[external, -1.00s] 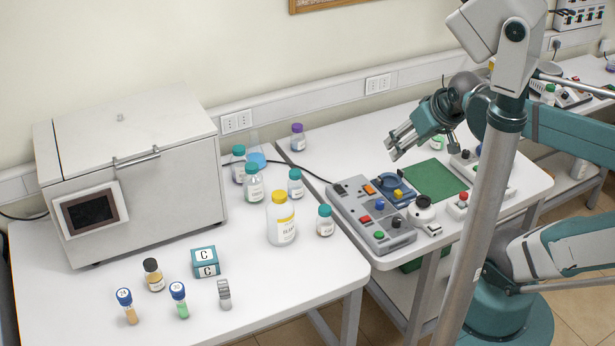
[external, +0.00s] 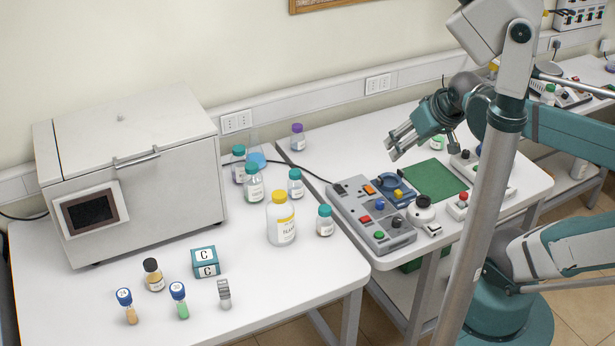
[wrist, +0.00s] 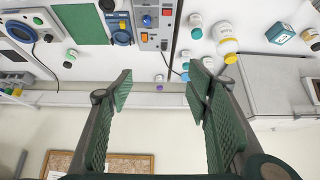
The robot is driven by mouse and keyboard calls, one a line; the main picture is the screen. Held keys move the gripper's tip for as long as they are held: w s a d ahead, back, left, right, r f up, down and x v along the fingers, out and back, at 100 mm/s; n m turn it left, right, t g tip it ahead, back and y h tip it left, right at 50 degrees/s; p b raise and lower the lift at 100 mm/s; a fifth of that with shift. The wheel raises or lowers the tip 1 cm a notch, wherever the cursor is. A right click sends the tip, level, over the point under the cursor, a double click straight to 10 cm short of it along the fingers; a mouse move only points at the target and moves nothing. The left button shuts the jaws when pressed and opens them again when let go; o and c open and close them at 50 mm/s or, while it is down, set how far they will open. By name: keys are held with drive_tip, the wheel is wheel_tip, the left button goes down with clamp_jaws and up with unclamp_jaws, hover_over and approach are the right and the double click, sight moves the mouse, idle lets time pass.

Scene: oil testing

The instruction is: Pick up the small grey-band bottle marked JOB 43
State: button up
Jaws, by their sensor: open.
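My gripper (external: 395,143) is open and empty, held above the right bench in the external view. Its two spread fingers also show in the wrist view (wrist: 158,92), with nothing between them. A small grey-topped vial (external: 224,293) stands near the front of the left bench, far to the left of my gripper. Small bottles with teal caps (external: 325,221) (external: 295,184) (external: 253,184) stand farther back on that bench. The writing on all of these is too small to read, so I cannot tell which is marked JOB 43.
A large yellow-capped bottle (external: 282,222), blue-capped vials (external: 179,300) (external: 127,307), a dark-capped bottle (external: 154,275) and a C-marked box (external: 205,263) stand on the left bench beside a white oven-like machine (external: 140,180). A grey control panel (external: 372,218) and green mat (external: 433,180) occupy the right bench.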

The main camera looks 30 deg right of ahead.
sight(151, 262)
drive_tip(key=shift+w+a, duration=0.1)
idle(0.3)
drive_tip(key=w+a+r+n+g+y+b, duration=0.15)
drive_tip(key=w+a+n, duration=0.35)
drive_tip(key=w+a, duration=0.85)
drive_tip(key=w+a+f+n+g, duration=0.15)
drive_tip(key=w+a, duration=0.25)
drive_tip(key=a, duration=0.4)
drive_tip(key=w+a+f+n+g, duration=0.1)
drive_tip(key=w+a+f+n, duration=0.25)
drive_tip(key=a, duration=0.45)
drive_tip(key=w+a+f+n+g, duration=0.15)
drive_tip(key=a+f, duration=0.35)
drive_tip(key=a, duration=0.5)
drive_tip(key=w+a+f+n+g, duration=0.15)
drive_tip(key=a+f, duration=0.35)
drive_tip(key=a, duration=0.5)
drive_tip(key=s+a+f+n, duration=0.1)
drive_tip(key=a+f, duration=0.4)
drive_tip(key=s+a+f+n+h+b, duration=0.1)
drive_tip(key=a+f, duration=0.4)
drive_tip(key=a, duration=0.1)
drive_tip(key=s+a+f+n, duration=0.1)
drive_tip(key=a+f, duration=0.3)
drive_tip(key=a, duration=0.2)
drive_tip(key=shift+s+a+f+n+h+b, duration=0.2)
drive_tip(key=shift+s+f+n+h+b, duration=0.1)
drive_tip(key=shift+s+f+n, duration=0.1)
drive_tip(key=shift+s+a+f, duration=0.1)
drive_tip(key=shift+a+f, duration=0.2)
